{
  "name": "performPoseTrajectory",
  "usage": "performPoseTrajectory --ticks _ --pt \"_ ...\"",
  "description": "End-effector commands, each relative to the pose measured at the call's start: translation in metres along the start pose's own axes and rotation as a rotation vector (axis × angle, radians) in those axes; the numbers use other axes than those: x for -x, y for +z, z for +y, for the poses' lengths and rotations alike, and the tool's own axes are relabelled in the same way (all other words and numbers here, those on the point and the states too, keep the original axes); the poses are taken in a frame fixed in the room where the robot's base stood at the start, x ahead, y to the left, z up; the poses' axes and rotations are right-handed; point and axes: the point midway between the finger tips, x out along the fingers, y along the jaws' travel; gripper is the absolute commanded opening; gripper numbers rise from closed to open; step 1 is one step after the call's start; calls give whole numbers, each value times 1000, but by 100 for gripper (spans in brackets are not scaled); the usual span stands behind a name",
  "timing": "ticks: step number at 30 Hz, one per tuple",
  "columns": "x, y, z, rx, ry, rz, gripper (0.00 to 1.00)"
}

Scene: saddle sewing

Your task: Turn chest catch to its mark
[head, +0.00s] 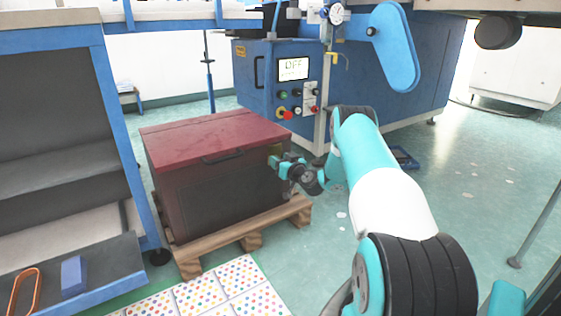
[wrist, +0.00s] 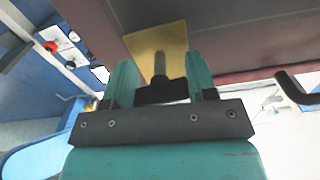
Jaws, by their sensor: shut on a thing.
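A dark red chest (head: 218,190) with a red lid (head: 215,135) stands on a wooden pallet in the head view. My gripper (head: 282,162) is at the chest's right end, near the upper front corner. In the wrist view, a brass-coloured plate (wrist: 150,42) is fixed to the chest wall. The chest catch (wrist: 160,92) has a grey stem and a dark crosspiece. It sits between the two teal fingers of my gripper (wrist: 160,75), which is shut on it. The fingers partly hide the plate. I cannot make out the mark.
The pallet (head: 250,242) sticks out under the chest. A blue machine (head: 290,80) with a control panel stands behind it. A blue-framed shelf unit (head: 115,120) is close on the left. A dark lid handle (wrist: 298,92) shows at right in the wrist view. Floor to the right is mostly clear.

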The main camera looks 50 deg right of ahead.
Motion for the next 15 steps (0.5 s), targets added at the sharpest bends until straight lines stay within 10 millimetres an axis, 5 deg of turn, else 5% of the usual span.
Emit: performPoseTrajectory --ticks 13,14,15 --pt "0 2 -8 -145 -16 -9 28" --pt "0 2 -8 -145 -16 -9 54" --pt "0 2 -8 -145 -17 -9 63"
